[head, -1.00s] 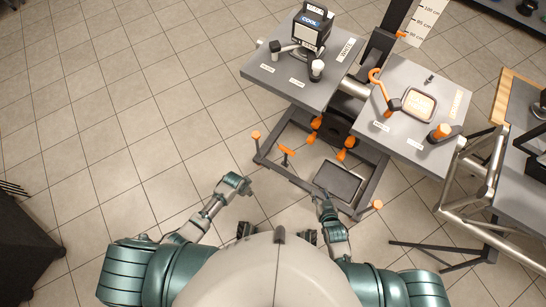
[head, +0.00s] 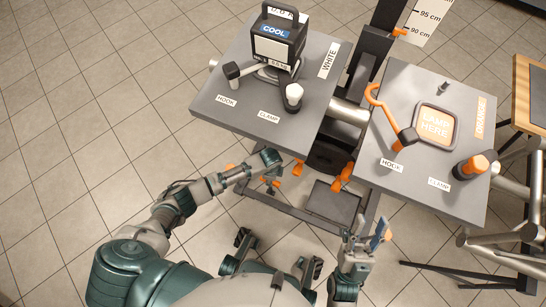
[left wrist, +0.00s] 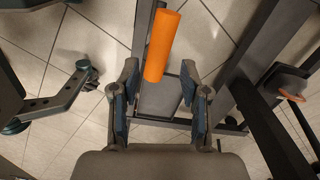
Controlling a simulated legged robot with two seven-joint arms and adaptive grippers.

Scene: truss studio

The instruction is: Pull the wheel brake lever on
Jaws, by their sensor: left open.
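The wheel brake lever appears to be the bar with an orange handle (left wrist: 162,45) in the left wrist view. The handle's near end shows between the fingers of my left gripper (left wrist: 159,76), with a gap on each side. My left gripper (head: 268,158) is open and empty. In the head view it is over the cart's low frame, and an orange handle (head: 272,182) shows just below it, partly hidden. My right gripper (head: 367,236) is open with nothing between its fingers, close to an orange knob at the cart's right front corner.
The cart's left grey top (head: 225,105) carries a black COOL lamp (head: 278,42) and a white-tipped clamp (head: 293,95). The right grey top (head: 400,85) carries an orange hook (head: 373,94) and an orange-topped clamp (head: 474,167). Tiled floor is free at left.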

